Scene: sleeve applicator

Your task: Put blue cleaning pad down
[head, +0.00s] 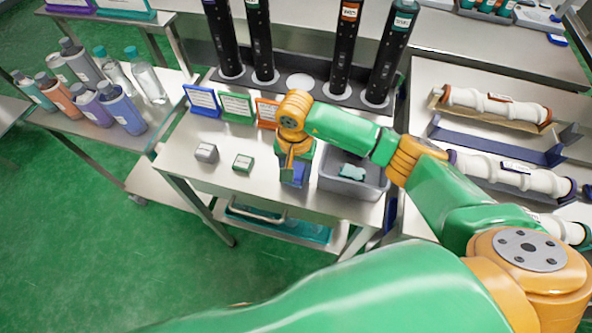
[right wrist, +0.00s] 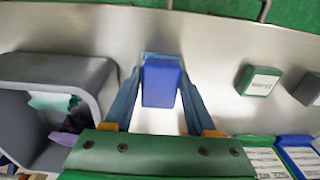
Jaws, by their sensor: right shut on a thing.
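The blue cleaning pad (head: 299,173) is a small blue block at the front middle of the metal table (head: 183,160). In the right wrist view the pad (right wrist: 161,82) sits between the two fingertips of my right gripper (right wrist: 160,72), which is shut on it. In the head view my right gripper (head: 293,172) points down over the table near its front edge and partly hides the pad. I cannot tell whether the pad touches the table. My left gripper is not in view.
A green pad (head: 243,162) and a grey pad (head: 206,152) lie left of the gripper. A grey bin (head: 331,181) with a teal cloth (head: 352,172) stands just right. Blue (head: 202,100), green (head: 237,107) and orange (head: 266,113) label stands line up behind. Bare table lies around the pads.

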